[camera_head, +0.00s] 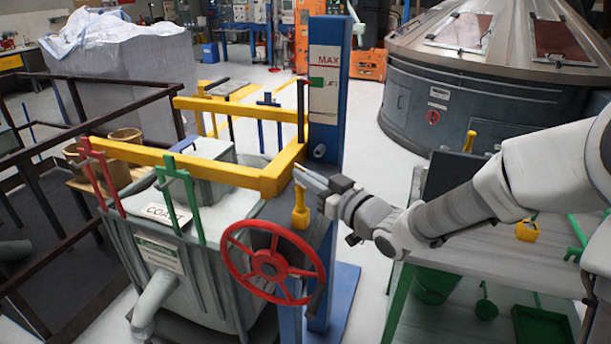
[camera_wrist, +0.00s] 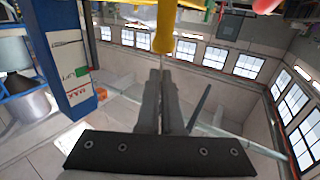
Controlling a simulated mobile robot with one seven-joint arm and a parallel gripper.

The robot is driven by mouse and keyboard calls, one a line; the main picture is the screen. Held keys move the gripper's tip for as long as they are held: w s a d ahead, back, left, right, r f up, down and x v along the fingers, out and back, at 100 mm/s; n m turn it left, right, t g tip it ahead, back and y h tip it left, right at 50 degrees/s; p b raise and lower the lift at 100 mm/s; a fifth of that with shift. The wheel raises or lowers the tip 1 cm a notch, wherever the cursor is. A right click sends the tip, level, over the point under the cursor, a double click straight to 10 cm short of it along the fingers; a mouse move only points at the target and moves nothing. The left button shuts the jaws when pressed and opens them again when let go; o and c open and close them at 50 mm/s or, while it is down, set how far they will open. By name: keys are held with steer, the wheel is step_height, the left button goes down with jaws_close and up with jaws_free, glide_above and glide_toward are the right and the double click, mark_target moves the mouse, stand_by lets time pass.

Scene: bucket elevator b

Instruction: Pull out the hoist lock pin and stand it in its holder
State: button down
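A yellow handle (camera_head: 300,208) hangs upright beside the blue column, below the corner of the yellow frame. It looks like the hoist lock pin's handle, but I cannot see a pin shaft. My gripper (camera_head: 303,178) is beside the column, with its fingertips close to the top of this handle. In the wrist view a yellow handle (camera_wrist: 165,32) shows just beyond the fingertips (camera_wrist: 163,72), apart from them in the picture. The two fingers lie close together with only a thin gap and nothing visible between them. I cannot clearly pick out the pin's holder.
A red handwheel (camera_head: 268,264) sits below the yellow handle. The blue column (camera_head: 326,100) and yellow frame (camera_head: 215,172) are close to my gripper. A grey bench (camera_head: 450,262) to the right carries a yellow item (camera_head: 527,231). Another yellow handle (camera_head: 470,141) stands behind.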

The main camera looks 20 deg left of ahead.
steer(key=c, duration=1)
jaws_free()
steer(key=v, duration=1.7)
steer(key=shift+s, duration=0.25)
steer(key=shift+d, duration=0.15)
